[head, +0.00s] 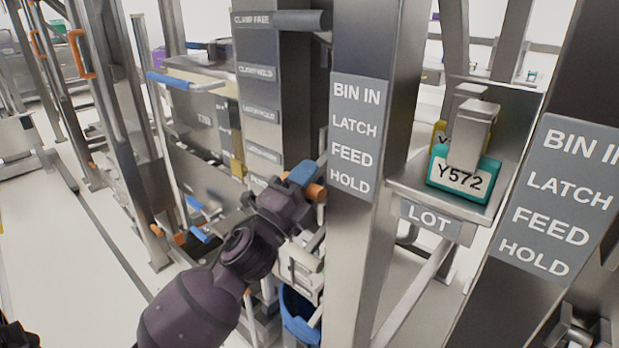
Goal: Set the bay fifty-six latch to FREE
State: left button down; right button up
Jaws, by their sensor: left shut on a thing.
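My left gripper (295,200) reaches in from the lower left and is shut on a handle beside the grey post. A blue grip (303,172) and an orange grip (316,193) lie right at its fingertips; which one is between the fingers I cannot tell. A label strip (260,112) on the column above carries CLAMP FREE, CLAMP HOLD and further latch wording too small to read surely. A sign (354,137) on the post reads BIN IN, LATCH, FEED, HOLD. No bay number fifty-six is readable.
A teal tag reading Y572 (460,179) sits on a metal shelf marked LOT (430,217). A second BIN IN sign (556,195) is at the right. A grey lever (290,20) sticks out above. A blue bin (300,318) stands below. Rack posts crowd the left.

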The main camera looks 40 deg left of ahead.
pick_arm(q)
jog(key=shift+f, duration=0.15)
jog(key=c, duration=0.8)
grip_release()
jog(key=shift+b+v, duration=0.55)
jog(key=shift+v, duration=4.85)
